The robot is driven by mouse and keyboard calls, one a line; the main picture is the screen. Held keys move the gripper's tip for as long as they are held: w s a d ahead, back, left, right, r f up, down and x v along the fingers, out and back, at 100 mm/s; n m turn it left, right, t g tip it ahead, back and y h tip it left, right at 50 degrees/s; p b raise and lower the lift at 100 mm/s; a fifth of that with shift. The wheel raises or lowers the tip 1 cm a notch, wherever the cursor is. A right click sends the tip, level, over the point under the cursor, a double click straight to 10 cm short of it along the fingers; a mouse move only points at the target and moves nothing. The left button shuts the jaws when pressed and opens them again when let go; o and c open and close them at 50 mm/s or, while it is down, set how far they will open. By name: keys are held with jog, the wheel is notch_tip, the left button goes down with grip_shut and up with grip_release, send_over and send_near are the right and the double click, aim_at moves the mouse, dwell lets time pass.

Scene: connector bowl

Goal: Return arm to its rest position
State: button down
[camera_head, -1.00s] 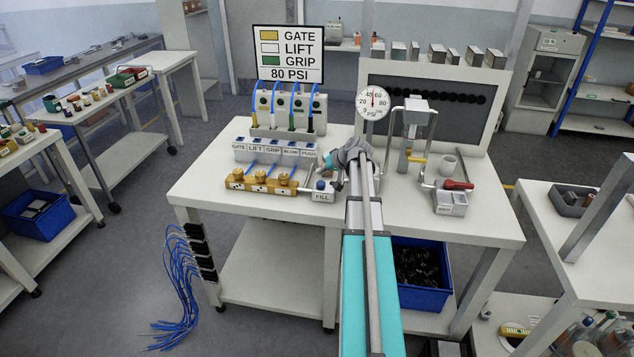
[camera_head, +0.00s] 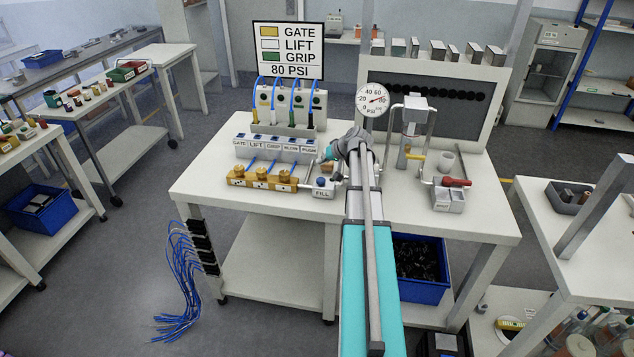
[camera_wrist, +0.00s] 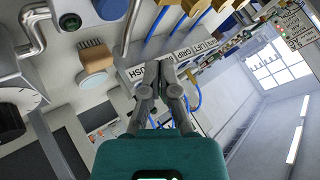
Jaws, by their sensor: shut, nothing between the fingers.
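My gripper shows in the wrist view (camera_wrist: 165,68) with its two grey fingers together and nothing between them. Beyond the fingers is the labelled valve block (camera_wrist: 185,55). In the head view my arm reaches out over the middle of the workbench (camera_head: 430,215). Its grey wrist is bent near the bench's centre, with a small teal part to the left, close to the FILL unit (camera_head: 322,188). The fingertips are hard to make out in that view. The valve block (camera_head: 275,150) and brass fittings (camera_head: 262,180) stand left of the wrist.
A pressure gauge (camera_head: 372,99) stands behind the wrist, with its needle toward the upper right. A press-like fixture (camera_head: 414,125) and a red-handled unit (camera_head: 449,194) stand to the right. A sign (camera_head: 287,52) rises behind the valves. A blue bin (camera_head: 421,285) sits below the bench.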

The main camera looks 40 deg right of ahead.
dwell(0.3)
jog(key=shift+a, duration=0.15)
jog(key=s+a+f+n+g, duration=0.2)
jog(key=a+g, duration=0.1)
jog(key=a, duration=1.1)
jog(key=s+a+f+n+g, duration=0.1)
jog(key=a+f+g, duration=0.1)
jog(key=a, duration=1.1)
jog(key=s+a+n+g+h, duration=0.1)
jog(key=s+a+g, duration=0.1)
jog(key=s+a, duration=0.4)
jog(key=s+a+f+n+g+h, duration=0.1)
jog(key=s+a, duration=0.6)
jog(key=a, duration=0.5)
jog(key=shift+s+f+n+g+h, duration=0.2)
jog(key=shift+f+n+g+h, duration=0.1)
jog(key=shift+n+g, duration=0.1)
jog(key=shift+d, duration=0.1)
